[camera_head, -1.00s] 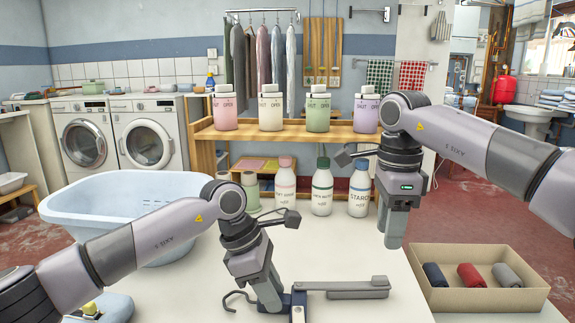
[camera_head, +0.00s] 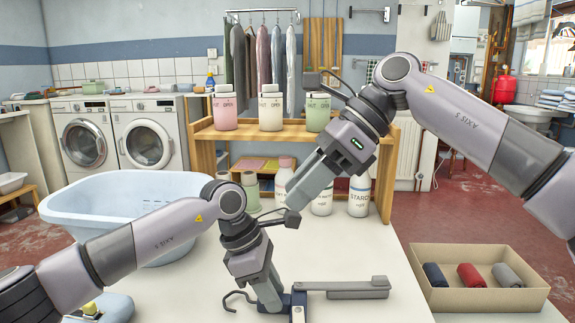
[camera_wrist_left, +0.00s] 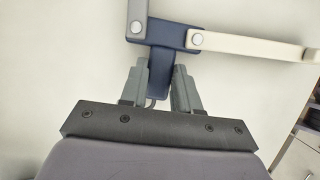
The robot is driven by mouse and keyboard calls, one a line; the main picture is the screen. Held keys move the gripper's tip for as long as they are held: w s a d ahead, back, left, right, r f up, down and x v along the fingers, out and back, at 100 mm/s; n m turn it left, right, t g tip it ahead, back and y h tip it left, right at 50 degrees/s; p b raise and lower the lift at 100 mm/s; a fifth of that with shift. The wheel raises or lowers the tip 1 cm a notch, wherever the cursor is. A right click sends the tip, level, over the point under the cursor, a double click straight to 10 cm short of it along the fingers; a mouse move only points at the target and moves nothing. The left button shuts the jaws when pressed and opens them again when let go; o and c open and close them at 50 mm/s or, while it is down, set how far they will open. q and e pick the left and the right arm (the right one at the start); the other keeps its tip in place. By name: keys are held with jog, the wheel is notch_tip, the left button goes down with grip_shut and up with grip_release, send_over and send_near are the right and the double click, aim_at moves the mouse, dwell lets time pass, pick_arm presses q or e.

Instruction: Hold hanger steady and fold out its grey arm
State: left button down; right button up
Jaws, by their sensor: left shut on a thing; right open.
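The hanger has a dark blue body (camera_head: 299,299) just above or on the white table; contact is unclear. Its grey arm (camera_head: 345,290) points right, and its pale arm (camera_head: 298,314) points towards me, cut by the lower edge. Its hook (camera_head: 238,299) is at the left. My left gripper (camera_head: 274,302) is shut on the body. In the left wrist view, its fingers (camera_wrist_left: 158,85) hold the blue body (camera_wrist_left: 165,55); the grey arm (camera_wrist_left: 138,14) runs up and the pale arm (camera_wrist_left: 255,46) runs right. My right gripper (camera_head: 302,196) is open and empty, well above the hanger.
A pale blue basin (camera_head: 120,195) stands at the left of the table. Bottles, including the starch bottle (camera_head: 359,196), stand behind my right gripper. A cardboard box (camera_head: 480,299) with rolled cloths is at the right. The table (camera_head: 370,255) is clear behind the grey arm.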

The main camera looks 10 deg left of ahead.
jog(key=shift+g+y, duration=0.4)
jog(key=shift+y, duration=0.5)
jog(key=shift+s+a+r, duration=0.35)
jog(key=shift+r, duration=0.2)
jog(key=shift+s+a+r, duration=0.35)
jog(key=shift+r, duration=0.25)
jog(key=shift+s+a+r, duration=0.35)
jog(key=shift+r, duration=0.2)
